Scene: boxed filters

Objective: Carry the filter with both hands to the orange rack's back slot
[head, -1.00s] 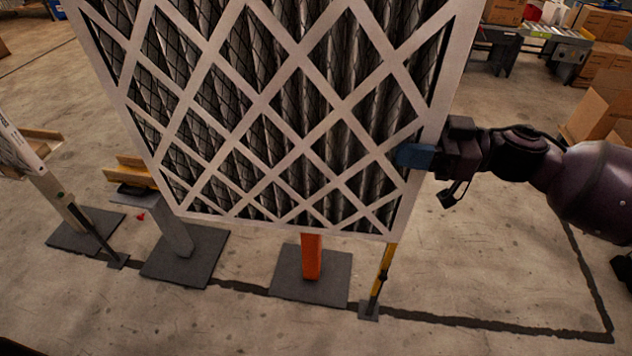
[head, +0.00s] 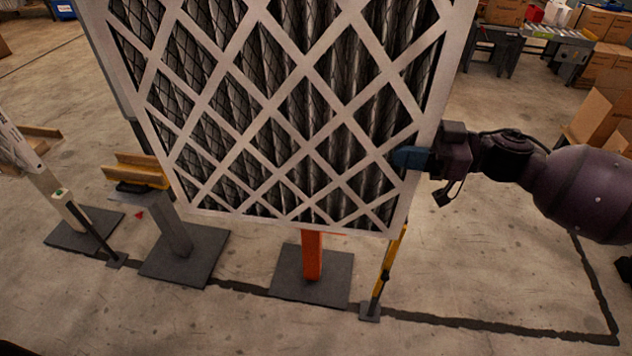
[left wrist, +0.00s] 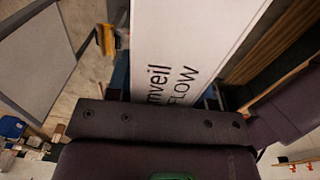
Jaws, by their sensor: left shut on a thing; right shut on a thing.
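The filter (head: 286,130) is a large panel with a white lattice frame over dark pleats. It hangs upright in front of the head view and fills its upper middle. My right gripper (head: 412,158) is shut on its right edge. In the left wrist view, the filter's white side (left wrist: 185,50) carries printed lettering and lies against my left gripper (left wrist: 160,98), which is shut on it; the fingertips are mostly hidden. The orange rack (head: 312,256) stands behind the filter; only its orange post and dark base plate show, and its slots are hidden.
A grey post stand (head: 176,240) with a yellow holder (head: 138,170) stands to the left. A pale post (head: 62,200) is further left. A yellow strut (head: 391,265) stands right of the orange post. Cardboard boxes (head: 600,120) are at the right.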

